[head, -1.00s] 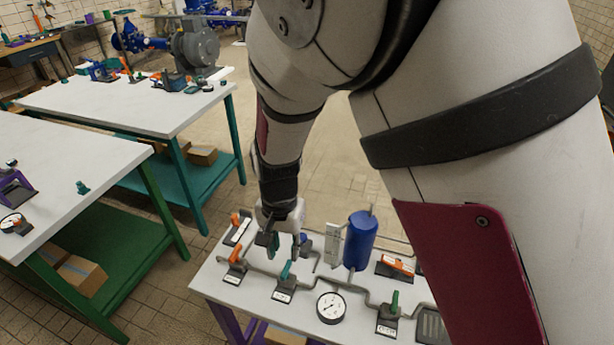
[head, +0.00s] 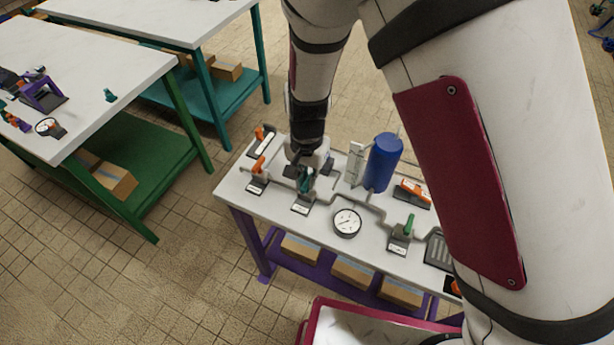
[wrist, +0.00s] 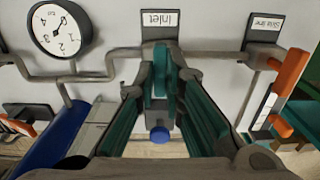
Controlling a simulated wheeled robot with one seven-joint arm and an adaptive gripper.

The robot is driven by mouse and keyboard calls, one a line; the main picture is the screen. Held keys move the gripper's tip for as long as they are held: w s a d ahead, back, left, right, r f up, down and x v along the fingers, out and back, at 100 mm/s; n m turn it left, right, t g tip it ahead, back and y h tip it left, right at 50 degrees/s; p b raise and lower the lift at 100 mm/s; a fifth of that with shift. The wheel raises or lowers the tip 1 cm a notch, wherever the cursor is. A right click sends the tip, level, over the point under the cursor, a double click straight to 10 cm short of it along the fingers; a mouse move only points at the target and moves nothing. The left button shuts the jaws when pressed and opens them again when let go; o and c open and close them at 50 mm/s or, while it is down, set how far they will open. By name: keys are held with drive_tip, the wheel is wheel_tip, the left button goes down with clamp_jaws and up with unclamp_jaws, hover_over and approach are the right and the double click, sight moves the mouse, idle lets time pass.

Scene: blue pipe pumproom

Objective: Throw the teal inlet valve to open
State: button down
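The teal inlet valve handle (wrist: 160,85) stands in front of a plate labelled "Inlet" (wrist: 160,22), which reads upside down in the wrist view. My gripper (wrist: 160,84) is open, with one teal-padded finger on each side of the handle. The handle lies between the fingers, and a gap seems to show on both sides. In the head view my gripper (head: 306,172) is down at the inlet valve and partly hides its handle. The inlet label (head: 300,208) shows in front of it.
A dial gauge (head: 347,222), a blue tank (head: 384,162) and a green-handled valve (head: 408,225) stand to the right on the white bench (head: 330,250).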

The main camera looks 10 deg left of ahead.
drive_tip(key=shift+n, duration=0.3)
drive_tip(key=n, duration=0.5)
drive_tip(key=n+b, duration=0.2)
drive_tip(key=n, duration=0.4)
drive_tip(key=shift+w, duration=0.1)
drive_tip(key=n+b, duration=0.1)
drive_tip(key=n, duration=0.5)
drive_tip(key=shift+b, duration=0.4)
drive_tip(key=shift+n, duration=0.4)
drive_tip(key=c, duration=1.7)
unclamp_jaws()
drive_tip(key=shift+r, duration=0.1)
